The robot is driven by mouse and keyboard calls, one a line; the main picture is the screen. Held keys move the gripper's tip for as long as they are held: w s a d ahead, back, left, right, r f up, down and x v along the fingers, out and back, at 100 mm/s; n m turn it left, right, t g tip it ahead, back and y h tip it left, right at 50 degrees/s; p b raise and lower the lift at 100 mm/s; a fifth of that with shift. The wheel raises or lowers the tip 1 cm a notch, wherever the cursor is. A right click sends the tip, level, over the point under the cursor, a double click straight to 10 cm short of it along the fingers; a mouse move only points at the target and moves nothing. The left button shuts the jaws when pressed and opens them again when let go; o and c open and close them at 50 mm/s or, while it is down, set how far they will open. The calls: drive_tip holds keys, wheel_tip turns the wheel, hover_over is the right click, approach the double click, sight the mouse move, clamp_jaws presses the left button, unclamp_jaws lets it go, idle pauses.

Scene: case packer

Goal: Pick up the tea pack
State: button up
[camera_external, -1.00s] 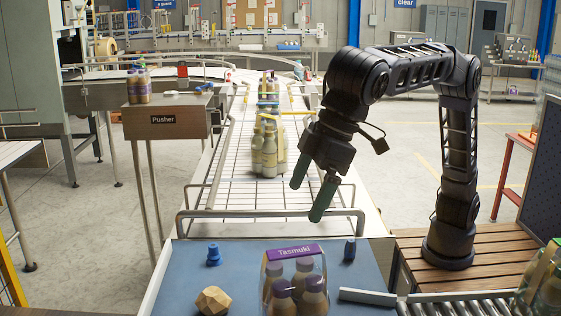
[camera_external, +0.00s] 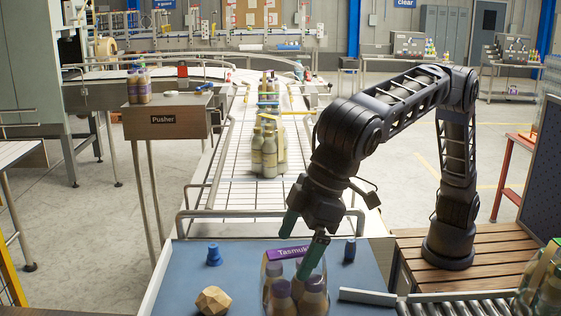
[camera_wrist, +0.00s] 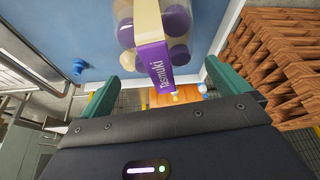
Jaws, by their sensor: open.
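The tea pack (camera_external: 281,284) is a clear-wrapped group of bottles with purple caps and a purple "Tasmuki" band. It stands on the blue table at the front. In the wrist view the tea pack (camera_wrist: 154,45) is ahead of the fingers at top centre, its label strip pointing down toward the gap between them. My gripper (camera_external: 303,238) is open, its two green fingers just above the back of the pack. In the wrist view the gripper (camera_wrist: 165,82) has its fingers wide apart with nothing between them. In the external view one finger partly covers the pack.
On the blue table (camera_external: 180,290), a wooden polyhedron (camera_external: 213,300) and a blue piece (camera_external: 214,254) stand left of the pack. Another dark blue piece (camera_external: 350,249) stands to the right, near a grey bar (camera_external: 367,296). A conveyor with bottles (camera_external: 268,150) lies behind.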

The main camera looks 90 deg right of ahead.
sight(293, 298)
drive_tip(key=shift+x, duration=1.95)
drive_tip(key=shift+s+f, duration=0.1)
drive_tip(key=shift+f, duration=0.2)
drive_tip(key=shift+r, duration=0.1)
drive_tip(key=c, duration=1.8)
drive_tip(key=shift+r, duration=0.1)
